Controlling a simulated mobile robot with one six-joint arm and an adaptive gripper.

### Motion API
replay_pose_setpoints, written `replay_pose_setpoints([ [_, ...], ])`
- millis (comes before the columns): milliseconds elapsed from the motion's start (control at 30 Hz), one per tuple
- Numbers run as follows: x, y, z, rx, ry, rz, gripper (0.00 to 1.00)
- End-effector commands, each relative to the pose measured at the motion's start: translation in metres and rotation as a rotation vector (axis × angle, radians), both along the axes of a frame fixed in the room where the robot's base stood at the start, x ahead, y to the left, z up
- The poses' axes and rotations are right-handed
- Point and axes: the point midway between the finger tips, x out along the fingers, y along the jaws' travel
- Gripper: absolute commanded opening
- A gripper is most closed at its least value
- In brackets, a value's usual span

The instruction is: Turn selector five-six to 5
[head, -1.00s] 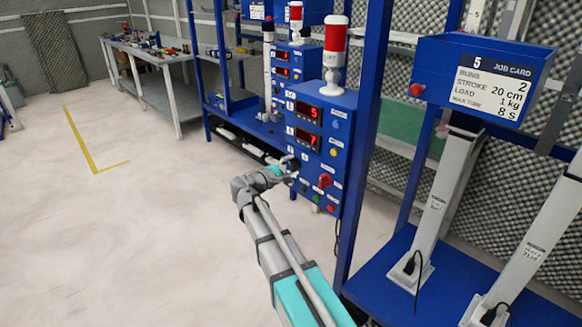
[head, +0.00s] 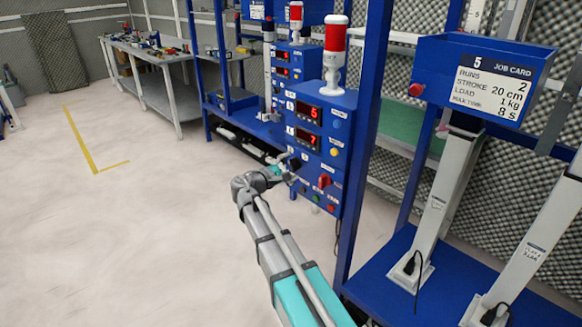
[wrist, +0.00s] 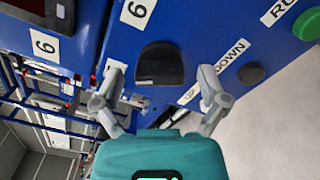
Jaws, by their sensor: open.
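A black selector knob (wrist: 160,66) on a blue panel fills the upper middle of the wrist view, with a "6" label (wrist: 137,12) above it. In the head view my gripper (head: 283,167) is small, at the lower left of the blue control cabinet (head: 338,150). Of the cabinet's two red displays, the upper display (head: 314,113) seems to read 6 and the lower display (head: 308,140) 7.
The wrist view also shows UP and DOWN labels, a dark round button (wrist: 250,73) and a green button (wrist: 306,25). A blue post (head: 362,150) stands beside the cabinet. Open floor (head: 150,240) lies left.

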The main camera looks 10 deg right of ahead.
Motion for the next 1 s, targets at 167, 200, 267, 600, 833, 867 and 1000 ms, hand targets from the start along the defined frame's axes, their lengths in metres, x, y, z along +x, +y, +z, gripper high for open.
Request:
replay_pose_setpoints([
  [167,0.0,0.0,0.0,0.001,-0.001,0.0,0.94],
  [200,0.0,0.0,0.0,0.001,-0.001,0.0,0.94],
  [267,0.0,0.0,0.0,0.001,-0.001,0.0,0.94],
  [600,-0.01,0.017,0.0,0.001,-0.001,0.002,0.94],
  [833,-0.026,0.043,0.0,0.001,-0.001,0.002,0.94],
  [867,-0.028,0.048,0.0,0.0,-0.001,0.004,0.94],
  [1000,-0.039,0.066,0.0,0.001,-0.001,0.003,0.94],
])
